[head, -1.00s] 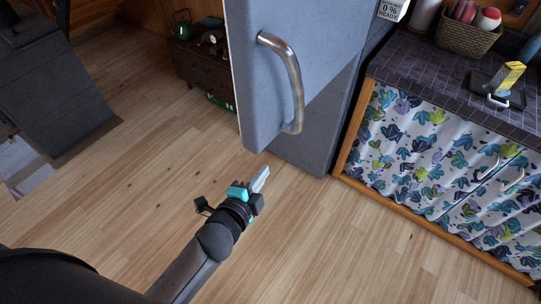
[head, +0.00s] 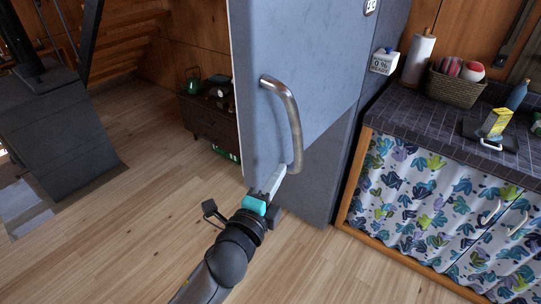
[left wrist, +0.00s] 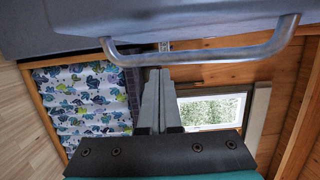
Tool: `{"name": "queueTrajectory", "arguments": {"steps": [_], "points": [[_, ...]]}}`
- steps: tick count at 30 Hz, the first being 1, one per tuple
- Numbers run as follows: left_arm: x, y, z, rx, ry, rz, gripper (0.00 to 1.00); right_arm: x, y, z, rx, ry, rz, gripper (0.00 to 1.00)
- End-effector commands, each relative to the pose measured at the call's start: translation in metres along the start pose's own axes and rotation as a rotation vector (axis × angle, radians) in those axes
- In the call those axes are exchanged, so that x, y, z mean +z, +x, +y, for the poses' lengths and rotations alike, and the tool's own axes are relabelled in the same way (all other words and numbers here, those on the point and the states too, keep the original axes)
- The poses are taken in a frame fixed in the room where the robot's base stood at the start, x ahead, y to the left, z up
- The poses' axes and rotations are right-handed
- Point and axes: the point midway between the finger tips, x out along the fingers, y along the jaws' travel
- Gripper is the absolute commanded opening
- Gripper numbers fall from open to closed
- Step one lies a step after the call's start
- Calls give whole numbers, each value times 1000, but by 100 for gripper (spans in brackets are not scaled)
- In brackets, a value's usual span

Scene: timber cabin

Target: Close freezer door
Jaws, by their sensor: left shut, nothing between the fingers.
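The blue-grey freezer door (head: 262,120) stands in the middle of the head view, swung out from the darker cabinet body (head: 322,165). Its curved metal handle (head: 292,115) runs down the front face; the handle also crosses the top of the left wrist view (left wrist: 205,53). My right gripper is not in view.
A counter (head: 440,140) with a leaf-patterned curtain (head: 430,200) stands close on the right, holding a basket (head: 455,88) and a paper roll (head: 418,60). A low dark cabinet (head: 210,122) is behind on the left.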

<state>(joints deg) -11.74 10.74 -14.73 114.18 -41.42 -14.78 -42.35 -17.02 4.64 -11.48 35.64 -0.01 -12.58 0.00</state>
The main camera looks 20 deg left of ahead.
Motion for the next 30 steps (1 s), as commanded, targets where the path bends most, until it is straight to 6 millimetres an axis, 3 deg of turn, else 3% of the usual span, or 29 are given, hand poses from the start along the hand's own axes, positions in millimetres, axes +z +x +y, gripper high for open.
{"name": "queueTrajectory", "arguments": {"steps": [8,15,30], "points": [[0,41,-1,-1,-2,0,0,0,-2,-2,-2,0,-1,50],[32,47,0,1,1,0,0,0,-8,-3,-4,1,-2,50],[39,48,0,1,-1,1,0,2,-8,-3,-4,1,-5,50]]}}
